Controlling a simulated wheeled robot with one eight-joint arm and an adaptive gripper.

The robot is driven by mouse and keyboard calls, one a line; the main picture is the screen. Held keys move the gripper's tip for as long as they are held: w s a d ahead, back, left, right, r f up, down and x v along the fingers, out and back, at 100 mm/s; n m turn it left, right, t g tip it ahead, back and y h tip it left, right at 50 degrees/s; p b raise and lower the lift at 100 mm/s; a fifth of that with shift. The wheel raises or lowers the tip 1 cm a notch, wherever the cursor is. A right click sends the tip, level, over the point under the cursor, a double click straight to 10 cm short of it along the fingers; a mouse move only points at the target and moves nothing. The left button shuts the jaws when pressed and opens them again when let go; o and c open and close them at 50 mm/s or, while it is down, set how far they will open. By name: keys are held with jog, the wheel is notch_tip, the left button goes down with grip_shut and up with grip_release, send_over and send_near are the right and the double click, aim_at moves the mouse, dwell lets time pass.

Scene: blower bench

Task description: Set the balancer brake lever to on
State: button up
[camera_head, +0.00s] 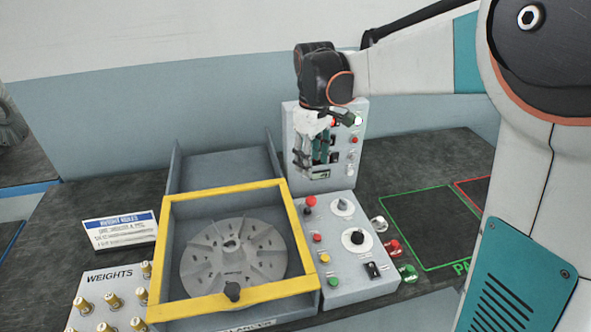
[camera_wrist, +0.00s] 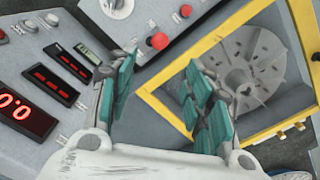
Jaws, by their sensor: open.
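The balancer's sloped control panel (camera_head: 345,277) stands right of the yellow-framed guard. A red-knobbed lever (camera_head: 309,202) rises from its upper left corner and looks like the brake lever, but I cannot read its label or setting. In the wrist view the red knob (camera_wrist: 158,41) shows just beyond and between my fingertips. My gripper (camera_head: 316,160) is open and empty, fingers pointing down in front of the upright display panel (camera_head: 345,120). In the wrist view my gripper (camera_wrist: 158,75) has its teal fingers spread apart, touching nothing that I can see.
The yellow guard frame (camera_head: 222,195) surrounds a grey bladed rotor (camera_head: 232,252). The sloped panel also carries a black dial (camera_head: 356,238) and a small red button (camera_head: 317,238). A weights rack (camera_head: 110,300) stands at left. A green-outlined area (camera_head: 430,225) at right is clear.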

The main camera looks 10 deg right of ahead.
aim_at(311, 197)
notch_tip(311, 197, down, 14)
jog(key=b, duration=0.5)
jog(key=shift+w+d+r, duration=0.1)
jog(key=shift+d, duration=0.05)
grip_shut()
